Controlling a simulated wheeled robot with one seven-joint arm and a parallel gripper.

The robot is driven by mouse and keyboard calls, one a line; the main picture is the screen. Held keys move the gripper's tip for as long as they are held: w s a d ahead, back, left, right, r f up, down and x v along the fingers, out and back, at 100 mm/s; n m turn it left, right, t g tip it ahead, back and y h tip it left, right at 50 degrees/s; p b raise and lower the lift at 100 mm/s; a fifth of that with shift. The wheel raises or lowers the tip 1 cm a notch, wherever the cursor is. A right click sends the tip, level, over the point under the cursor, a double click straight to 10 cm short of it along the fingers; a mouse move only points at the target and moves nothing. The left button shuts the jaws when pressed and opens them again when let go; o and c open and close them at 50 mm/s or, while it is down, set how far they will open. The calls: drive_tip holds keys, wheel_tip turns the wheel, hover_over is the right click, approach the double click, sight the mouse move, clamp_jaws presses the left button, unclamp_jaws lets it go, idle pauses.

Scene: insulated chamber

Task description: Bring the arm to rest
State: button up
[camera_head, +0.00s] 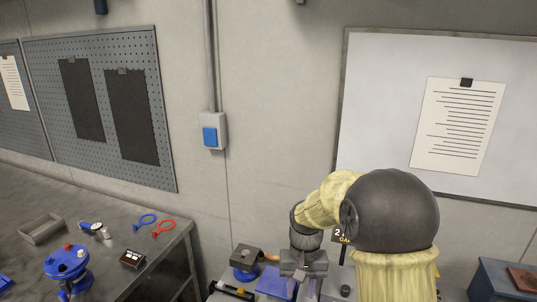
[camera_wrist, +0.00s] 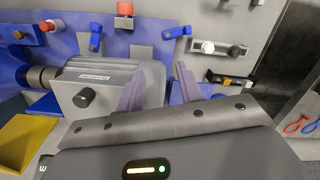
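My arm, in a pale yellow sleeve with a large dark joint, reaches down in the lower right of the head view. My gripper (camera_head: 304,289) points down there over the bench by the wall. In the wrist view my gripper (camera_wrist: 159,72) shows two purple fingers standing apart, with nothing visibly held between them. A grey box with a black knob (camera_wrist: 86,98) lies close beyond the left finger; I cannot tell whether they touch. The bench under the gripper is partly hidden by my arm.
A dark table (camera_head: 130,222) at left carries a blue round device (camera_head: 67,264), a grey tray (camera_head: 42,229), a blue ring (camera_head: 147,219) and a red ring (camera_head: 165,227). A dark blue box (camera_head: 487,283) stands at lower right. A blue wall switch (camera_head: 210,136) is behind.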

drive_tip(key=s+d+t, duration=0.4)
drive_tip(key=s+d, duration=0.3)
drive_tip(key=s, duration=0.6)
drive_tip(key=shift+s+r, duration=0.15)
drive_tip(key=shift+r, duration=0.15)
drive_tip(key=shift+d, duration=0.1)
idle(0.6)
